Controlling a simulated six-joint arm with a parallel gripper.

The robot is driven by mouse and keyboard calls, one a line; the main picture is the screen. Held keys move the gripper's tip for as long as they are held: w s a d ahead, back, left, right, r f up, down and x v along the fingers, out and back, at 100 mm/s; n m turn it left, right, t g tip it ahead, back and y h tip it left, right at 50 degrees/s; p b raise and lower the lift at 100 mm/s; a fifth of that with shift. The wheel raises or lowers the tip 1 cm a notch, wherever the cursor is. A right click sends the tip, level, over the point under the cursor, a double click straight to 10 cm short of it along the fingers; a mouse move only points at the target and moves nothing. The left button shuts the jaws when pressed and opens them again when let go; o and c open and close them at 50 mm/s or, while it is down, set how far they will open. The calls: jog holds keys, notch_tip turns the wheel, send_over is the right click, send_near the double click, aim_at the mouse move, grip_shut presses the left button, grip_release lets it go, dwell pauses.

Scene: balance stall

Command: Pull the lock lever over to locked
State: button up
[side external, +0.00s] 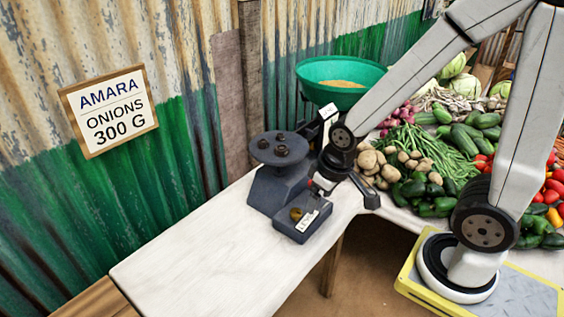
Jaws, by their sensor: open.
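A dark grey balance (270,190) stands at the far end of the white table. Its round plate (278,148) carries several small dark weights. A low dark box at its front (287,228) has a brass-coloured round piece (296,214) and a white label (308,221) too small to read. My gripper (325,187) is over the right side of the balance, pointing down just behind the label, its jaws open. A small red spot shows beside it. The lock lever is not clearly visible; my gripper and wrist cover that area, and I cannot tell its position or whether I touch it.
A green bowl (341,82) of grain stands behind my wrist. Heaped vegetables, including green beans (432,152) and potatoes (390,168), lie to the right. A corrugated wall with a sign (108,110) is at left. The white tabletop (205,262) in front is clear.

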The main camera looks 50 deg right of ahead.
jog(key=shift+w+d, duration=0.25)
jog(key=c, duration=0.7)
jog(key=shift+w+d+f, duration=0.2)
jog(key=shift+w+d, duration=0.05)
jog(key=shift+d, duration=0.05)
grip_shut()
jog(key=w+d+f+m+t, duration=0.1)
jog(key=w+d+f+t, duration=0.2)
jog(key=d, duration=0.6)
jog(key=w+d+f+m+t+h, duration=0.1)
jog(key=w+d+f+t, duration=0.3)
jog(key=d, duration=0.6)
jog(key=shift+w+d+f, duration=0.2)
jog(key=shift+w+f, duration=0.3)
jog(key=shift+f, duration=0.7)
